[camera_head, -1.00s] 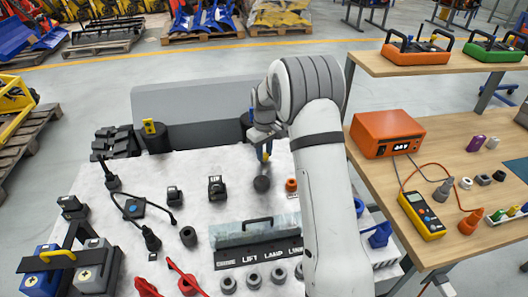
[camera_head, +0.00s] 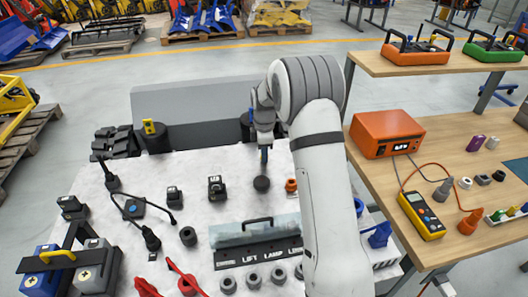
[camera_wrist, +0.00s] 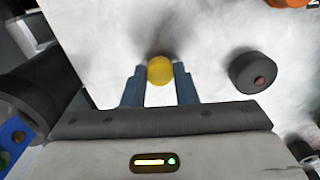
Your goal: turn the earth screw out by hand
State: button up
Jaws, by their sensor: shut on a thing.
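In the wrist view, a yellow round piece (camera_wrist: 160,70), seemingly the earth screw, sits between the blue fingertips of my gripper (camera_wrist: 160,86). My gripper is shut on it. A dark round disc (camera_wrist: 253,70) with a small reddish centre lies to the right, apart from the fingers. In the head view my gripper (camera_head: 264,160) points down over the white worktop, just above a dark round piece (camera_head: 261,183). The yellow piece cannot be made out there. Whether it still touches what is below cannot be told.
An orange round piece (camera_head: 291,185) stands just right of my gripper. A grey-blue lift lamp box (camera_head: 255,232) with a handle stands in front, and small black parts (camera_head: 216,187) stand to the left. An orange meter box (camera_head: 387,135) is on the wooden bench at right.

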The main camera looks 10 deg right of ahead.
jog(key=n, duration=0.5)
jog(key=shift+f+n, duration=0.15)
jog(key=shift+n, duration=0.15)
jog(key=n, duration=0.5)
jog(key=shift+s+n, duration=0.1)
jog(key=shift+n, duration=0.2)
jog(key=shift+n, duration=0.3)
jog(key=o, duration=1)
notch_tip(320, 180, up, 8)
jog(key=shift+f, duration=0.1)
